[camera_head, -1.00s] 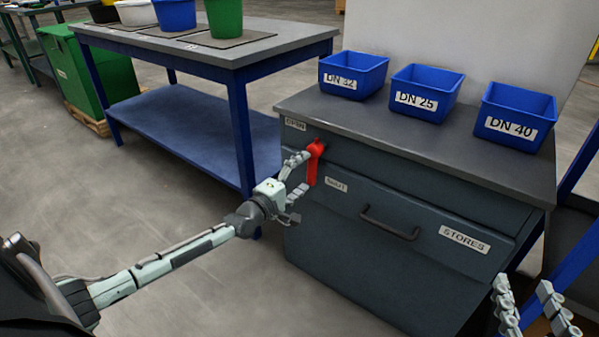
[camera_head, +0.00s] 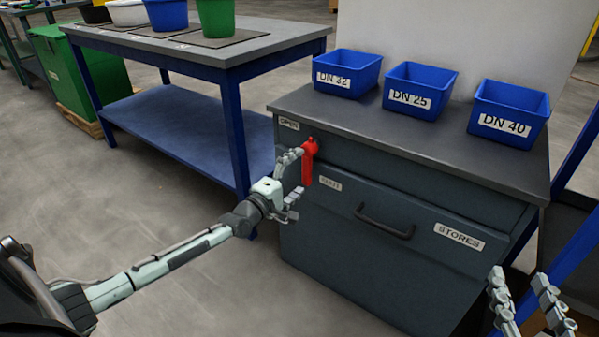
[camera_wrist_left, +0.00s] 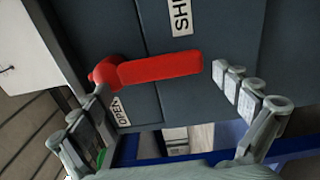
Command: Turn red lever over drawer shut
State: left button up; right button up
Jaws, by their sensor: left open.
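The red lever (camera_head: 308,164) is on the front of the dark grey cabinet, with its handle hanging down from the pivot. The OPEN label (camera_head: 289,124) is above left of the pivot, and the SHUT label (camera_head: 331,183) is right of the handle's lower end. My left gripper (camera_head: 297,172) is open at the lever's left side. In the left wrist view the red lever (camera_wrist_left: 160,68) lies across in front of the spread fingers, its free end close to the right-hand fingertip; contact is unclear. The drawer (camera_head: 400,250) looks closed. My right gripper (camera_head: 519,276) is open and empty at lower right.
Blue bins marked DN 32 (camera_head: 346,73), DN 25 (camera_head: 420,91) and DN 40 (camera_head: 509,112) stand on the cabinet top. The drawer handle (camera_head: 384,222) sticks out right of the lever. A blue-framed table (camera_head: 200,55) stands at left; floor before the cabinet is clear.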

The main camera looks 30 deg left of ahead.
pick_arm(q)
jog(key=s, duration=1.2)
jog(key=shift+a, duration=0.45)
